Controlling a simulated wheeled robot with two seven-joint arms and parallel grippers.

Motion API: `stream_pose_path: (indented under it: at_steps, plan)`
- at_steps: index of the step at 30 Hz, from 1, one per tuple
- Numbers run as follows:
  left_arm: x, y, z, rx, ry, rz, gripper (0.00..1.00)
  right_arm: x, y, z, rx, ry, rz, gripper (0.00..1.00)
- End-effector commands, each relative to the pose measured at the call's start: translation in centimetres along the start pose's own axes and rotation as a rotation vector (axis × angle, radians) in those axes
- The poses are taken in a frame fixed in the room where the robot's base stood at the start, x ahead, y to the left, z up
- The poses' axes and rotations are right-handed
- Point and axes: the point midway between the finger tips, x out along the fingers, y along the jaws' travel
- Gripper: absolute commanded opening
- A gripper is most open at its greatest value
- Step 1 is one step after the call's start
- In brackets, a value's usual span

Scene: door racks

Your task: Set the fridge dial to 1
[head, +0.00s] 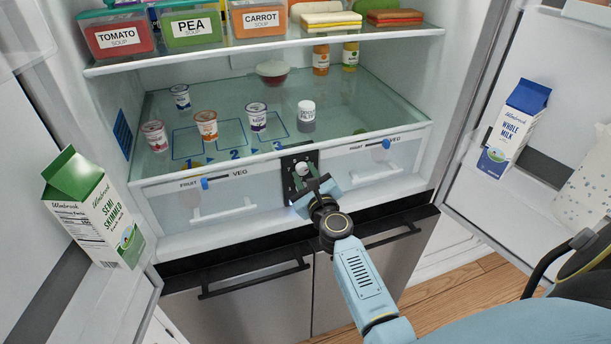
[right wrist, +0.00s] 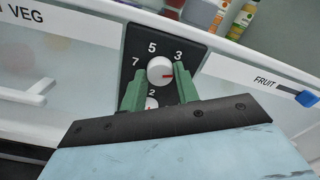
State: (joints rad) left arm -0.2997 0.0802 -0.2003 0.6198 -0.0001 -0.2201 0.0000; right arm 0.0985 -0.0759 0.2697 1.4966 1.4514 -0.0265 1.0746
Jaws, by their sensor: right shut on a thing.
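The upper white dial (head: 302,169) is on a black panel between the two drawers. In the right wrist view the upper dial (right wrist: 159,69) has 7, 5 and 3 around it. Its red mark points right, below the 3, towards the right finger; no 1 can be seen. My right gripper (head: 309,180) is shut on this dial, with its green fingers (right wrist: 160,76) on either side of the knob. A lower white knob (right wrist: 152,103) with a 2 above it is partly hidden by the gripper. My left gripper is not in view.
Two clear drawers with a left handle (head: 223,213) and right handle (head: 377,174) flank the panel, each with a blue slider. Small yogurt pots (head: 206,125) stand on the glass shelf (head: 340,105) above. Both fridge doors are open, holding a semi-skimmed carton (head: 105,215) and whole milk carton (head: 515,125).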

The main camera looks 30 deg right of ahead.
Motion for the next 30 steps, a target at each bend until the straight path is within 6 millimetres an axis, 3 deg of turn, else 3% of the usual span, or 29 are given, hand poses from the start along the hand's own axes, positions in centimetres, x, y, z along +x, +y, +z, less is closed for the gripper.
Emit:
stream_pose_path:
  at_steps: [12,30]
  plan:
    - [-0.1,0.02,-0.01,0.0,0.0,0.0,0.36,-0.03,0.01,-0.05,0.265,0.002,0.0,0.08]
    - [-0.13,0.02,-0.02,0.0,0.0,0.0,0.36,-0.03,0.04,-0.07,0.338,0.002,0.0,0.08]
